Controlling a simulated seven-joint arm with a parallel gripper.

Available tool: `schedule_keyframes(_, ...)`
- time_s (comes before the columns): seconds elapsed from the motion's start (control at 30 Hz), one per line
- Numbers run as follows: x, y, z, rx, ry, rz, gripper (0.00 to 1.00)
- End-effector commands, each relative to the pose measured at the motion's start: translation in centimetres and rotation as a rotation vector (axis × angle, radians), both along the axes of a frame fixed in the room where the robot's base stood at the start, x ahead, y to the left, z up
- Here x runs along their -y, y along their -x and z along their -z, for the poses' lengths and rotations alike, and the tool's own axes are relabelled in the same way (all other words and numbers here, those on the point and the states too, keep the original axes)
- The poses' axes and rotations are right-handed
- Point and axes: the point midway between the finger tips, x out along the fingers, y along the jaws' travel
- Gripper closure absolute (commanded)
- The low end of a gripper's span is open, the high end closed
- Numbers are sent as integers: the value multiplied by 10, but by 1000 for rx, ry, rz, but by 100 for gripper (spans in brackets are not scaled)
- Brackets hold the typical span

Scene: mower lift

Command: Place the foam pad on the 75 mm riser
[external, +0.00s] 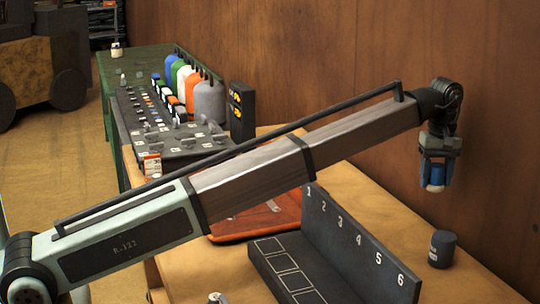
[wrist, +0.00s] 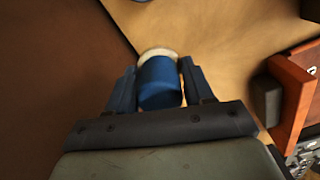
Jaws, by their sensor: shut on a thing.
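My gripper (external: 436,170) is at the upper right in the external view, pointing down and shut on a blue cylinder with a pale lower end (external: 434,182). In the wrist view the blue cylinder (wrist: 159,84) sits between both fingers of my gripper (wrist: 158,82), its pale end away from the camera. I cannot tell whether this pale end is the foam pad. The held piece is in the air above the table, near the wall. A short dark cylinder (external: 442,249) with a small label stands on the table below it; the label is too small to read, so I cannot confirm it as the 75 mm riser.
A dark stepped rack (external: 345,250) numbered 1 to 6 stands left of the dark cylinder. A red-orange tray (external: 262,222) lies behind it, partly hidden by my arm. A green bench (external: 140,62) with several bottles is farther back. The wooden wall (external: 340,50) is close behind my gripper.

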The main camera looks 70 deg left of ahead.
Motion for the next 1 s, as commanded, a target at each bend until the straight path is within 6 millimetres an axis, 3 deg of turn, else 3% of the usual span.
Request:
schedule_keyframes(0.03,19,0,-4,1,-1,18,79)
schedule_keyframes(0.1,39,2,-8,1,0,31,79)
schedule_keyframes(0.33,90,10,-23,0,0,6,79)
schedule_keyframes(0.8,89,23,-26,0,-1,-389,79)
schedule_keyframes(1.0,89,23,-25,0,0,-480,79)
